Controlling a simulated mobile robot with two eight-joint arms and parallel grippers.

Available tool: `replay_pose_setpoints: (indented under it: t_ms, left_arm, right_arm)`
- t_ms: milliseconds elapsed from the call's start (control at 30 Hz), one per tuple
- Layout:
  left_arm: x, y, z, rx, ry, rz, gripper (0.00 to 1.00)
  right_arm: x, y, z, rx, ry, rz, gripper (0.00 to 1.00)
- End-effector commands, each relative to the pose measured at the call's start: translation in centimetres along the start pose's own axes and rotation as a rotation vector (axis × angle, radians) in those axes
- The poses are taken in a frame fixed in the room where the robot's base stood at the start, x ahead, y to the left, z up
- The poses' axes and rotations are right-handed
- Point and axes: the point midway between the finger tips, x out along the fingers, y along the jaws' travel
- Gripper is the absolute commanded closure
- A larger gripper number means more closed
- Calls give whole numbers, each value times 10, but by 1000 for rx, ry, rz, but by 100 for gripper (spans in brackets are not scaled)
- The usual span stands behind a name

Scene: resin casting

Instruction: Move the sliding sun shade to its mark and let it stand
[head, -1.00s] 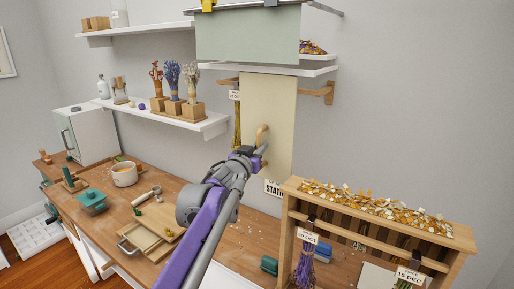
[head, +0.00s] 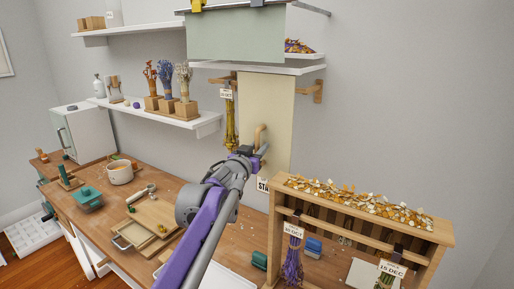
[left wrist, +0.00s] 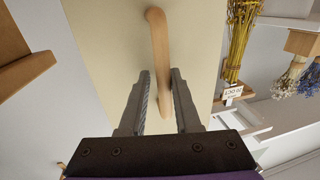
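The sun shade (head: 265,105) is a tall cream panel hanging upright against the wall below the white shelf. Its curved wooden handle (head: 261,134) stands on its lower part and also shows in the left wrist view (left wrist: 158,50). My left gripper (head: 258,152) is at the handle. In the left wrist view its two fingers (left wrist: 161,85) stand on either side of the handle, open, with a narrow gap on the left and the handle close to the right finger. No mark for the shade can be made out. My right gripper is out of view.
A tagged dried bundle (head: 231,125) hangs just left of the shade. A wooden bracket (head: 318,91) is to its right. A wooden rack (head: 365,215) topped with petals stands below right. A partly hidden sign (head: 263,185) is below the shade.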

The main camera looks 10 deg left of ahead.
Motion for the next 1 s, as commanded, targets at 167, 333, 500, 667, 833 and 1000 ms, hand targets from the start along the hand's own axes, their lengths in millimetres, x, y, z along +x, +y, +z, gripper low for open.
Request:
replay_pose_setpoints:
  t_ms: [167, 333, 500, 667, 833, 1000]
  left_arm:
    - [0, -1, 0, 0, 0, -1, 50]
    - [0, -2, -1, -1, 0, -2, 50]
    - [-10, -2, 0, 0, 0, -3, 50]
    - [-36, -2, 0, 0, 0, -3, 50]
    - [-70, -1, 0, 0, 0, -3, 50]
    - [-95, -1, 0, 0, 0, -2, 50]
  right_arm:
    - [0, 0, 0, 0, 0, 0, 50]
    - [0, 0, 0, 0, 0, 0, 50]
    - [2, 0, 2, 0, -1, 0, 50]
    - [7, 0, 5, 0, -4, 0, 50]
    - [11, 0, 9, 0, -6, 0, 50]
    - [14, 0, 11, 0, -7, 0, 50]
